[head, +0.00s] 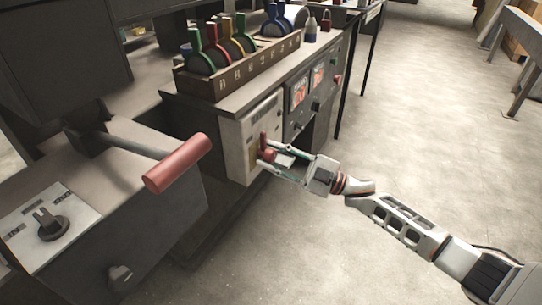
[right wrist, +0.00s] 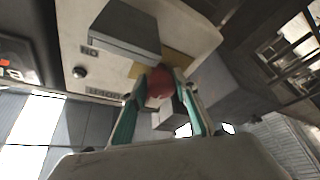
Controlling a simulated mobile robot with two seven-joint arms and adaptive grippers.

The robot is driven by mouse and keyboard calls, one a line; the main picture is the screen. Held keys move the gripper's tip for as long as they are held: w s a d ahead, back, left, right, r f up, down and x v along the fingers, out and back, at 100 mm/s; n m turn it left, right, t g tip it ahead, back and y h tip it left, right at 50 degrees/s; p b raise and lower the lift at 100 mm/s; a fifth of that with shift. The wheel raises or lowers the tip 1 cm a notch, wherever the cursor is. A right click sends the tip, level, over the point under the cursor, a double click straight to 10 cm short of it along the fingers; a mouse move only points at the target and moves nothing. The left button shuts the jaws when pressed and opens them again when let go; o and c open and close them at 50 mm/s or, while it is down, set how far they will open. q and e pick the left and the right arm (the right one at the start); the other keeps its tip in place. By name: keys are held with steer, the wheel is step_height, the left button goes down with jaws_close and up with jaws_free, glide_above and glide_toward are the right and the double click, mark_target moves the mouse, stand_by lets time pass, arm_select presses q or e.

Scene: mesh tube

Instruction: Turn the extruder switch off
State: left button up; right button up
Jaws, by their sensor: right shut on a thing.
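The extruder switch is a red handle (head: 266,150) on a cream switch box (head: 236,150) at the near end of the bench. My right gripper (head: 272,162) reaches in from the right and is shut on the red handle. In the right wrist view, the rounded red end of the handle (right wrist: 160,82) sits between the teal-edged fingers of the right gripper (right wrist: 160,100). A grey block and a plate lettered "NO" show on the cream box there, upside down. Part of the handle is hidden by the fingers. My left gripper is not in view.
A dark machine (head: 120,190) with a large red-gripped lever (head: 178,163) and a black rotary knob (head: 50,222) stands at the left front. A wooden rack (head: 225,84) of coloured levers sits on the bench.

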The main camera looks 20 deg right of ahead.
steer(key=shift+s+a, duration=0.2)
steer(key=shift+a, duration=0.1)
steer(key=o, duration=1)
steer(key=shift+r, duration=0.15)
steer(key=shift+d, duration=0.1)
steer(key=shift+s+d, duration=0.1)
steer(key=shift+d, duration=0.05)
steer(key=v, duration=1.1)
steer(key=shift+s+d+f, duration=0.1)
steer(key=shift+d+f, duration=0.1)
